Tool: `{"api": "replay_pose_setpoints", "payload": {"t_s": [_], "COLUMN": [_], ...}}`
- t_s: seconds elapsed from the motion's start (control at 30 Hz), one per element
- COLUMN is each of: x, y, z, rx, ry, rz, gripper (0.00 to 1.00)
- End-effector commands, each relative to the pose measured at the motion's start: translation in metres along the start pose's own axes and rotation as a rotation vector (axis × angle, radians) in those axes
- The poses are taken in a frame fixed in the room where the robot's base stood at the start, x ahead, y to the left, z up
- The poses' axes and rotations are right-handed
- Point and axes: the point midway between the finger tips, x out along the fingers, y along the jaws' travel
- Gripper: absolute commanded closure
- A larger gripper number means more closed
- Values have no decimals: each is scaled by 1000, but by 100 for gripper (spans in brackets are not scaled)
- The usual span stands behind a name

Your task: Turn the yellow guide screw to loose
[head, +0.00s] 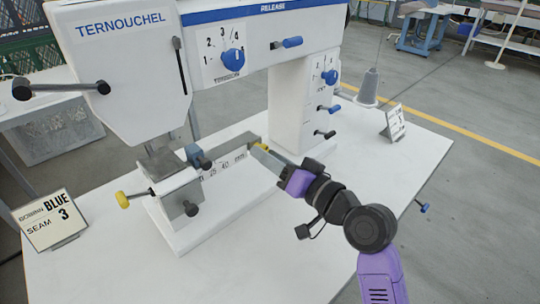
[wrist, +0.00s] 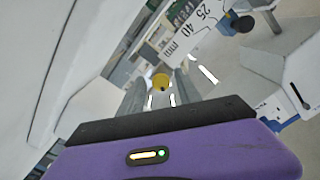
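The yellow guide screw (head: 263,147) shows as a small yellow spot at the right end of the scale bar, partly hidden by my fingers in the head view. In the wrist view its round yellow head (wrist: 161,82) lies between my two grey fingers. My gripper (head: 264,155) reaches in from the right, at the screw. The fingers stand apart, one on each side of the yellow head; I cannot tell whether they touch it. The millimetre scale (head: 222,169) runs along the machine base, left of the gripper.
Another yellow knob (head: 122,200) sticks out at the left of the press. The white press column (head: 290,110) rises behind my gripper. The front of the white table (head: 270,270) is clear.

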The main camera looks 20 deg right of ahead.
Motion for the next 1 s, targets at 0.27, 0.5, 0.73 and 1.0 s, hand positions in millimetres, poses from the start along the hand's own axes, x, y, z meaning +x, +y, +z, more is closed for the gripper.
{"api": "replay_pose_setpoints", "payload": {"t_s": [0.27,0.5,0.73,1.0], "x": [0,-20,-57,-78], "y": [0,1,1,0], "z": [-2,-2,-1,-1], "rx": [-1,-1,0,0], "ry": [4,5,3,3], "rz": [-1,3,2,0], "gripper": [55,55,55,55]}}
